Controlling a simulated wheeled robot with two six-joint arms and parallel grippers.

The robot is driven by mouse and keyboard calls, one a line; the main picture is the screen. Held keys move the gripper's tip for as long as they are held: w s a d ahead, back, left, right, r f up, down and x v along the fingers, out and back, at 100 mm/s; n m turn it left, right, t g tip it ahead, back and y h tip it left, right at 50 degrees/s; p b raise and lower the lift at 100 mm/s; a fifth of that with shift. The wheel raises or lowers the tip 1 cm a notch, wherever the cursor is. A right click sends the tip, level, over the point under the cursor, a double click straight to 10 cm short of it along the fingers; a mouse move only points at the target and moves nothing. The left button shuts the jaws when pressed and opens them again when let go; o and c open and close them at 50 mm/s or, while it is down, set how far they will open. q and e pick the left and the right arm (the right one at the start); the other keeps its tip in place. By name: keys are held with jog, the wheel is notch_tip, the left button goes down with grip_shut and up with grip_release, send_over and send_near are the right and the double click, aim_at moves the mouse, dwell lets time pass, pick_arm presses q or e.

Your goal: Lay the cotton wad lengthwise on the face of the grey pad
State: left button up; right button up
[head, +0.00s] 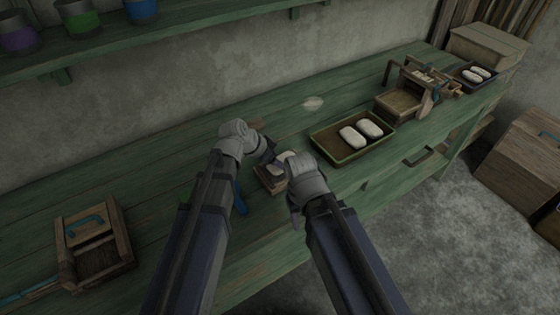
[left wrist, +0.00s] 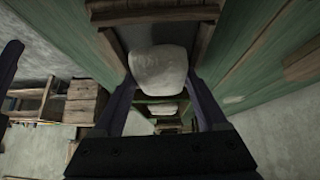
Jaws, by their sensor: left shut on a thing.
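My left gripper (head: 272,154) is shut on a whitish cotton wad (left wrist: 157,72), which shows between its two fingers in the left wrist view. In the head view the wad (head: 285,156) is partly hidden by my grippers. It is over or against a small wooden piece (head: 270,182) on the green bench. In the left wrist view a dark grey face (left wrist: 150,22) between wooden edges lies just beyond the wad; it looks like the grey pad. I cannot tell whether the wad touches it. My right gripper (head: 298,205) is close on the right; its fingers are mostly hidden.
A dark tray (head: 342,160) with two white wads stands to the right on the bench (head: 200,160). Farther right are a wooden device (head: 400,103) and another tray (head: 465,83) with wads. A wooden piece with a blue handle (head: 93,235) stands at left. A shelf (head: 170,30) runs above.

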dwell(0.3)
pick_arm(q)
jog(key=o, duration=1.3)
jog(key=shift+c, duration=0.2)
jog(key=shift+r, duration=0.15)
notch_tip(320, 180, up, 8)
jog(key=p, duration=0.8)
